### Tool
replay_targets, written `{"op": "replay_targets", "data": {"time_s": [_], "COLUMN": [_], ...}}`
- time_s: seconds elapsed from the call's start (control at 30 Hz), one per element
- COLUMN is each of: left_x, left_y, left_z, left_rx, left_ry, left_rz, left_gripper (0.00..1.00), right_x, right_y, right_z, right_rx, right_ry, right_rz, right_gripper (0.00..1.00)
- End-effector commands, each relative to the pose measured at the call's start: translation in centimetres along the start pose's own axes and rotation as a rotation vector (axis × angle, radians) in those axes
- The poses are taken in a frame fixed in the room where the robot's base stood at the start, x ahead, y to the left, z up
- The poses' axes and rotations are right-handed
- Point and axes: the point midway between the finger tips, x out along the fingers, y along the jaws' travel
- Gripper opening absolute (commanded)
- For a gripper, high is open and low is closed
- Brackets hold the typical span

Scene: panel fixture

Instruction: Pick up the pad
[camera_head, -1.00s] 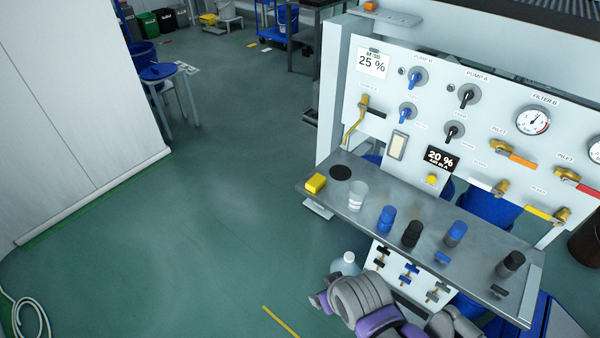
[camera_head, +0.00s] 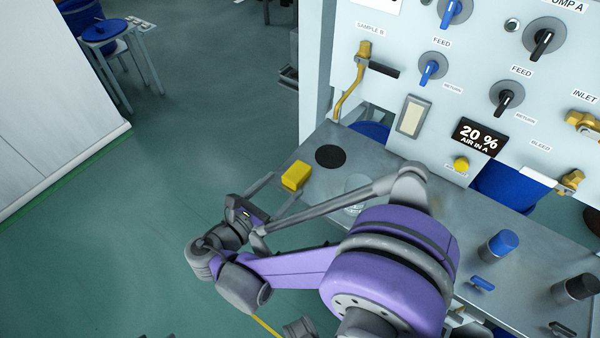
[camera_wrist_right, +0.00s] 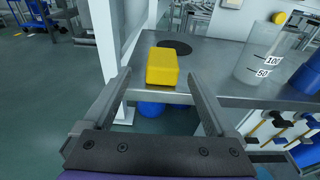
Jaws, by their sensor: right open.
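The pad (camera_head: 296,176) is a small yellow block lying on the left end of the metal shelf (camera_head: 330,188), by its edge. My right gripper (camera_head: 284,188) is open just short of it, coming in from the lower left. In the right wrist view the pad (camera_wrist_right: 167,68) shows ahead, between the two spread fingers of my right gripper (camera_wrist_right: 159,78), which holds nothing. I cannot tell whether a finger touches it. My left gripper is not in view.
A black disc (camera_head: 330,156) lies on the shelf behind the pad. A clear beaker (camera_head: 356,186) stands to the right, partly hidden by my arm; it also shows in the wrist view (camera_wrist_right: 257,56). The panel (camera_head: 455,100) with knobs and valves rises behind. Open floor lies left.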

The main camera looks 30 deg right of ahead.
Motion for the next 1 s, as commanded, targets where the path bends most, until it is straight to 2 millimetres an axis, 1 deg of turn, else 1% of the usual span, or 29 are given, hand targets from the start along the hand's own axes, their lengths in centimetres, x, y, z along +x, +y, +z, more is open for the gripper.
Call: {"op": "replay_targets", "data": {"time_s": [0.03, 0.13, 0.2, 0.37, 0.43, 0.6, 0.7, 0.8, 1.0], "left_x": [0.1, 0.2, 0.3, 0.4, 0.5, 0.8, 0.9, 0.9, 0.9], "left_y": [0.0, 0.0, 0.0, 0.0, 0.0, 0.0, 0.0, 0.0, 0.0], "left_z": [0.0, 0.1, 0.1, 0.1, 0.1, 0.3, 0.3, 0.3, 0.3], "left_rx": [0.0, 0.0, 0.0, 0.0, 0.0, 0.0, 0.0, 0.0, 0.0], "left_ry": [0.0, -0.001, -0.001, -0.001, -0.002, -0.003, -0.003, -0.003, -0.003], "left_rz": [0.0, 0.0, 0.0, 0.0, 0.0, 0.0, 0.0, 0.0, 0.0], "left_gripper": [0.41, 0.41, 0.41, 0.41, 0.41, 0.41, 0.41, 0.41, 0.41], "right_x": [1.0, 2.7, 3.5, 4.6, 5.4, 8.0, 9.1, 9.5, 9.5], "right_y": [-0.1, -0.2, -0.1, -0.2, -0.3, -0.5, -0.5, -0.4, -0.4], "right_z": [0.0, 0.1, 0.1, 0.2, 0.3, 0.6, 0.6, 0.6, 0.6], "right_rx": [0.0, 0.001, 0.001, 0.002, 0.002, 0.003, 0.003, 0.003, 0.003], "right_ry": [-0.001, 0.0, 0.001, 0.002, 0.002, 0.002, 0.003, 0.003, 0.003], "right_rz": [-0.005, -0.005, -0.003, -0.002, -0.003, -0.004, -0.003, -0.001, 0.0], "right_gripper": [0.91, 0.91, 0.91, 0.91, 0.91, 0.91, 0.91, 0.91, 0.91]}}
